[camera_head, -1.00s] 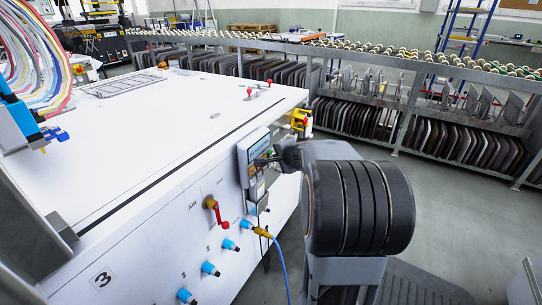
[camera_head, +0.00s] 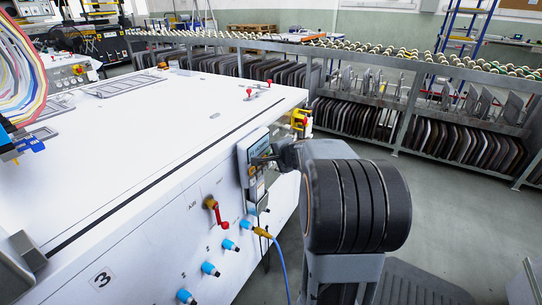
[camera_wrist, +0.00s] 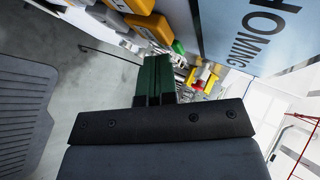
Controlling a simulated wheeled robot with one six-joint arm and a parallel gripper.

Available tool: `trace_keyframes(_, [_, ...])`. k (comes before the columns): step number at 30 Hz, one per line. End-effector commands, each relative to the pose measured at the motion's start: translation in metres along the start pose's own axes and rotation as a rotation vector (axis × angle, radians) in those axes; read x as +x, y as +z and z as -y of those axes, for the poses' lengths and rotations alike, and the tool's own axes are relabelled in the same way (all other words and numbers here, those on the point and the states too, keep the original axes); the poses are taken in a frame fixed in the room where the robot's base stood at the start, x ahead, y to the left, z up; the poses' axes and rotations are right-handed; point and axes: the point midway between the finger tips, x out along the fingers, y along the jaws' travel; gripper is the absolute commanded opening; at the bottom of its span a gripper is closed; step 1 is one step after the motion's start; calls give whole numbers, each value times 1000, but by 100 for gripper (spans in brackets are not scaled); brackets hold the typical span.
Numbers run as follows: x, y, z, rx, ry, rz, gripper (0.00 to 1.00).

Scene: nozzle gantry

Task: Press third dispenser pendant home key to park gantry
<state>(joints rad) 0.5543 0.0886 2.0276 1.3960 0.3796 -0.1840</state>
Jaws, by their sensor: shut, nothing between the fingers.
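The dispenser pendant (camera_head: 253,148) is a grey box with a screen and keys on the side of the white machine marked 3. My gripper (camera_head: 268,158) is at its face, with dark fingers that hide part of it. In the wrist view, my gripper (camera_wrist: 157,60) shows green fingers shut together with nothing between them. I cannot tell whether the tips touch a key. The pendant screen (camera_wrist: 262,30) shows large dark letters reading about "HOMING", cut off. The gantry (camera_head: 22,148) with coloured hoses is at the far left.
A red-handled valve (camera_head: 216,212) and blue hose fittings (camera_head: 230,245) stick out below the pendant. A yellow connector (camera_head: 261,232) trails a blue cable. A roller rack (camera_head: 440,80) stands behind. Grey floor is open to the right.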

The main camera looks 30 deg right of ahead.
Motion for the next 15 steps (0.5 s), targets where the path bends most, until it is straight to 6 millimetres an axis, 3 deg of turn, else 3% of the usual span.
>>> trace_keyframes(15, [-11,-8,-8,0,-1,0,0])
